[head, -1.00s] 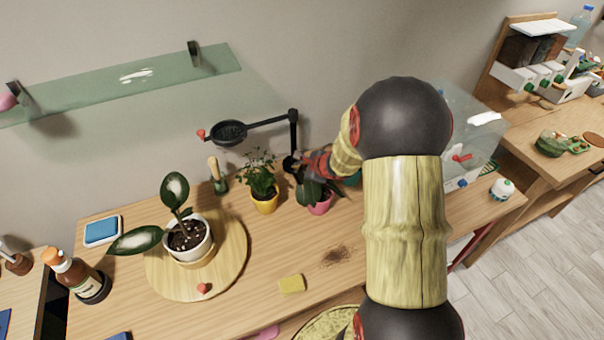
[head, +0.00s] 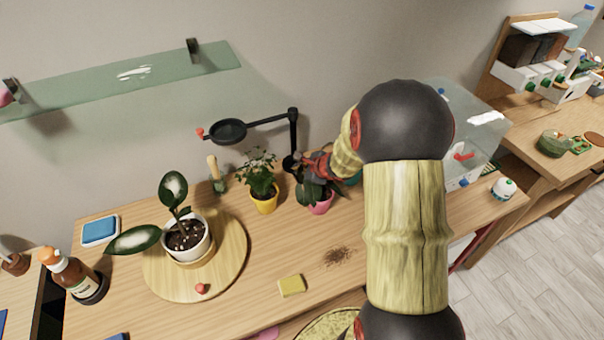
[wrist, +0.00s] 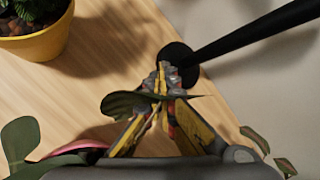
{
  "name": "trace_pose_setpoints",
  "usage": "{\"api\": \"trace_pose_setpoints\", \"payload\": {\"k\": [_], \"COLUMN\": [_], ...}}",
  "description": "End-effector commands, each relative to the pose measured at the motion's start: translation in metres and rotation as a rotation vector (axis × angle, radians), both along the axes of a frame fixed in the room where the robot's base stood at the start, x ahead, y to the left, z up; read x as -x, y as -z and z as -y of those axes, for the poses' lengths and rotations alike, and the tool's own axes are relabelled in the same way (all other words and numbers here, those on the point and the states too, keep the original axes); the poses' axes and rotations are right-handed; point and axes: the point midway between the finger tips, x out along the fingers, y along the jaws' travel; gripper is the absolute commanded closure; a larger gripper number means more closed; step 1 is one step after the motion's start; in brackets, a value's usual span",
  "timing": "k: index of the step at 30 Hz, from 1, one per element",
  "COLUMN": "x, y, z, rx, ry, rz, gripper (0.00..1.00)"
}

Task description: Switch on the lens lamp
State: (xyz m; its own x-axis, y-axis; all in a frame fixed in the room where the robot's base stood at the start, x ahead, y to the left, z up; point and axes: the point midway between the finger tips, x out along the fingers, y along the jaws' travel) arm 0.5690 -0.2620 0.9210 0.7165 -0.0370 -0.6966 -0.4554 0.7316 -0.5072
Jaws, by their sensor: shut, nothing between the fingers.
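The lens lamp (head: 228,131) is black, with a round lens head on a jointed arm above the back of the table. A small red part shows at the left edge of its head. Its upright post (head: 294,135) stands near the wall, and its round black base (wrist: 176,56) shows in the wrist view. My gripper (wrist: 165,72) is shut and empty, its fingertips close to or over the base's edge; contact cannot be told. A dark green leaf crosses in front of the fingers. In the head view my arm hides much of the gripper. No clear glow shows at the lens.
A yellow pot (head: 264,204) with a leafy plant stands left of my gripper, and a pink pot (head: 321,206) is just below it. A white pot (head: 189,240) stands on a round wooden board (head: 236,268). A yellow sponge (head: 291,286) lies at the front. A glass shelf is on the wall.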

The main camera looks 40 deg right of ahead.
Motion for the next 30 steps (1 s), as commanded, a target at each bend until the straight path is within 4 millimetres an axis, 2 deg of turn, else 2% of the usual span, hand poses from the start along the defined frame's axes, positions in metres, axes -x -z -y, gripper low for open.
{"api": "trace_pose_setpoints", "payload": {"k": [18,30], "x": [0.0,0.0], "y": [0.005,-0.006], "z": [0.0,0.0], "rx": [0.001,-0.001], "ry": [-0.001,0.001], "rz": [0.0,0.0], "gripper": [1.0,1.0]}}
